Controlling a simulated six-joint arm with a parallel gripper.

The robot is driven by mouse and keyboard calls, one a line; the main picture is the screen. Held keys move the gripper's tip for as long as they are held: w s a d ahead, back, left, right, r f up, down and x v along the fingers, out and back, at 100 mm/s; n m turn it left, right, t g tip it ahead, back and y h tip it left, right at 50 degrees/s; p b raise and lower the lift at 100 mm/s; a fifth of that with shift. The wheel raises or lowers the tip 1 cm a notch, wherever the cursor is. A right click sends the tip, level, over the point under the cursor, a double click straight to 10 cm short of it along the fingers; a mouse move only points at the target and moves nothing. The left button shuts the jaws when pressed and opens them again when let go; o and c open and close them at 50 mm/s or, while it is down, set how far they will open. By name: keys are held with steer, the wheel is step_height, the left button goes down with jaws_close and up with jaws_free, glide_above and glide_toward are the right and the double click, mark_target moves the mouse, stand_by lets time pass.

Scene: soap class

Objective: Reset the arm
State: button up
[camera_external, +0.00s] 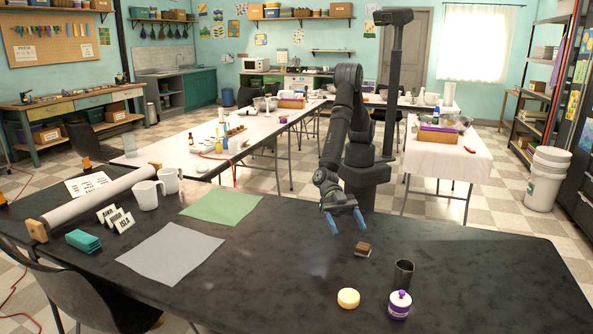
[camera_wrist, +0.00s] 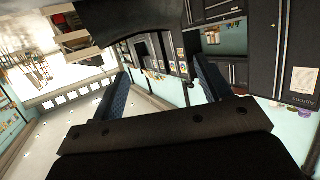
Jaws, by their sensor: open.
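My gripper (camera_external: 347,226) hangs above the back part of the dark table (camera_external: 270,285) in the external view. Its two blue fingers are spread apart with nothing between them. The fingers also show in the wrist view (camera_wrist: 167,88), apart and empty, against a tilted view of the room. A small brown-topped block (camera_external: 362,248) lies on the table just below and right of the fingers, apart from them.
A grey sheet (camera_external: 171,252) and a green sheet (camera_external: 221,206) lie left of my gripper. White mugs (camera_external: 147,195), folded name cards (camera_external: 118,219), a teal stack (camera_external: 83,241) and a white roll (camera_external: 95,200) are farther left. The table's right end is clear.

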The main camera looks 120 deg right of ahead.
steer(key=w+d+m+t+h, duration=0.4)
steer(key=w+d+m+t, duration=0.35)
steer(key=w+d, duration=1.75)
steer(key=w+d+m+t+h, duration=0.1)
steer(key=w+d+m+h, duration=0.1)
steer(key=d, duration=0.9)
steer(key=w+d+m+t+h, duration=0.1)
steer(key=w+d, duration=0.4)
steer(key=d, duration=0.7)
steer(key=w+d+m+t+h, duration=0.2)
steer(key=w+d+m+h, duration=0.1)
steer(key=d, duration=0.8)
steer(key=shift+w+d+h, duration=0.15)
steer(key=shift+h, duration=0.45)
